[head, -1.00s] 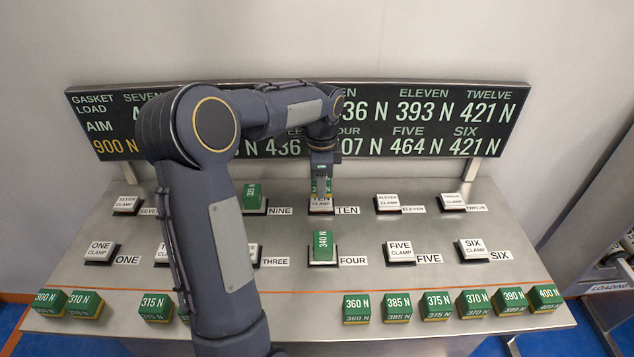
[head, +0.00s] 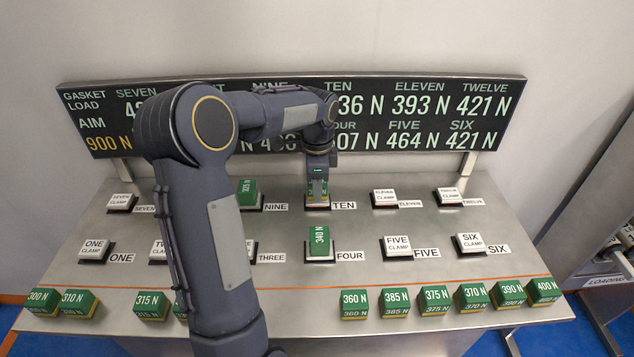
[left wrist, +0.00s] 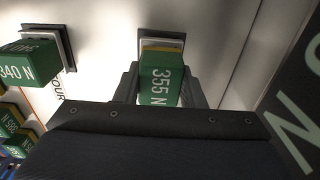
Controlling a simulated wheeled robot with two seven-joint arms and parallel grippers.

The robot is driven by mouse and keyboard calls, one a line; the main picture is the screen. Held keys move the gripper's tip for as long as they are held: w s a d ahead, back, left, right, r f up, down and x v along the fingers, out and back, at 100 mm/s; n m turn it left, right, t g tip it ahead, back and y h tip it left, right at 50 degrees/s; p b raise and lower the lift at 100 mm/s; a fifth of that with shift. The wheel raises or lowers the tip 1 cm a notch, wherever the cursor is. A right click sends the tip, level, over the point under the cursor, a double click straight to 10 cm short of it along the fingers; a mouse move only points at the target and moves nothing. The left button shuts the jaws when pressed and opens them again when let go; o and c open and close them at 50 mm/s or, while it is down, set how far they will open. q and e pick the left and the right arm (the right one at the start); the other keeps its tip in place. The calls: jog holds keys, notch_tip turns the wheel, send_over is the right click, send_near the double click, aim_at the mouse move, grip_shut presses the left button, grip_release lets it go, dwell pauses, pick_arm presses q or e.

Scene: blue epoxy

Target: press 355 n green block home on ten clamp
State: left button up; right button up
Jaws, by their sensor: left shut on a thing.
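The green 355 N block (left wrist: 160,78) with its yellow base is held between the fingers of my left gripper (head: 318,188). In the head view the block (head: 317,193) is over the ten clamp (head: 317,207), hiding its white cap. In the left wrist view the block's yellow end is right at the clamp's dark frame (left wrist: 145,38); I cannot tell whether it is fully seated. The TEN label (head: 343,206) is just to the right. My right gripper is not in view.
A green 340 N block (head: 319,240) sits on the four clamp, and a 325 N block (head: 248,192) on the nine clamp. Several green blocks, such as 360 N (head: 355,304), line the front edge. The display board (head: 440,120) stands close behind. My left arm hides some clamps.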

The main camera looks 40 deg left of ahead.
pick_arm(q)
jog(key=shift+f+b, duration=0.4)
jog(key=shift+f, duration=0.25)
jog(key=o, duration=1.1)
jog(key=shift+r, duration=0.1)
notch_tip(320, 180, up, 8)
jog(key=shift+f+p, duration=0.15)
jog(key=shift+p, duration=0.15)
jog(key=s+d+r+n+t+h+p, duration=0.1)
jog(key=s+d+r+n+t, duration=0.3)
jog(key=s+d, duration=0.7)
jog(key=s+d+f+n+h, duration=0.1)
jog(key=s+d+n, duration=0.1)
jog(key=s, duration=0.2)
jog(key=s+d+f+n+t+h, duration=0.1)
jog(key=s+d+n, duration=0.2)
jog(key=s, duration=0.1)
jog(key=s+d+f+n, duration=0.2)
jog(key=s, duration=0.2)
jog(key=shift+s+d+f+n+t+h+p, duration=0.1)
jog(key=shift+d+n+t+h+p, duration=0.2)
jog(key=shift+d+n+h+p, duration=0.1)
